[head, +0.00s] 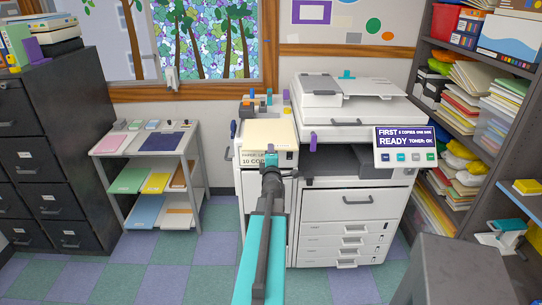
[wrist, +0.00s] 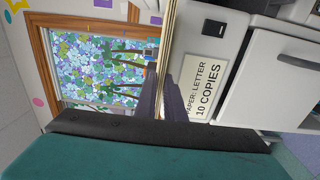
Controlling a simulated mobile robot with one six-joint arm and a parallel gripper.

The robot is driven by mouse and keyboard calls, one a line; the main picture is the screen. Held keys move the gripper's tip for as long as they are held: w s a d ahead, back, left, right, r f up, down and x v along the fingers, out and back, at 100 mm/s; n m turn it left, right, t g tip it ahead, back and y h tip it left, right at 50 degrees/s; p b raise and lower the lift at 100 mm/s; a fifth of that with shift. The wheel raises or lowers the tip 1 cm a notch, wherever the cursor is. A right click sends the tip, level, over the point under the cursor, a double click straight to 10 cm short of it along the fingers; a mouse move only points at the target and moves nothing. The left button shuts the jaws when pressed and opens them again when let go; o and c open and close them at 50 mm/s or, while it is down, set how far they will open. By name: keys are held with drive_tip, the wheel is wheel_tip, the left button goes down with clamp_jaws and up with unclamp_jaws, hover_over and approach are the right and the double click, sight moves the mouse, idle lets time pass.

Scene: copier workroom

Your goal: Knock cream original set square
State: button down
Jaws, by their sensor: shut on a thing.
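The cream original set (head: 268,134) lies roughly flat over the top of the white cabinet left of the copier in the head view. In the wrist view it shows edge-on as a thin cream strip (wrist: 167,42). My gripper (head: 271,160) is at its near edge, above the "10 copies" label. In the wrist view the dark fingers of my gripper (wrist: 164,98) are shut on that edge. The fingers hide part of the edge. I cannot tell whether the set rests on the cabinet top or is held just above it, nor how even its sheets are.
The copier (head: 350,110) stands right of the set, its display (head: 405,143) reading ready. Small coloured items (head: 262,100) stand behind the set. A paper shelf (head: 150,150) and dark filing cabinets (head: 45,150) are left; loaded shelving (head: 480,100) is right. The floor in front is partly clear.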

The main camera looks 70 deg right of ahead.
drive_tip(key=shift+w+d+f+b, duration=0.3)
drive_tip(key=shift+d+b, duration=0.1)
drive_tip(key=shift+d, duration=0.1)
drive_tip(key=c, duration=1.8)
unclamp_jaws()
drive_tip(key=shift+o, duration=0.2)
drive_tip(key=shift+f, duration=0.1)
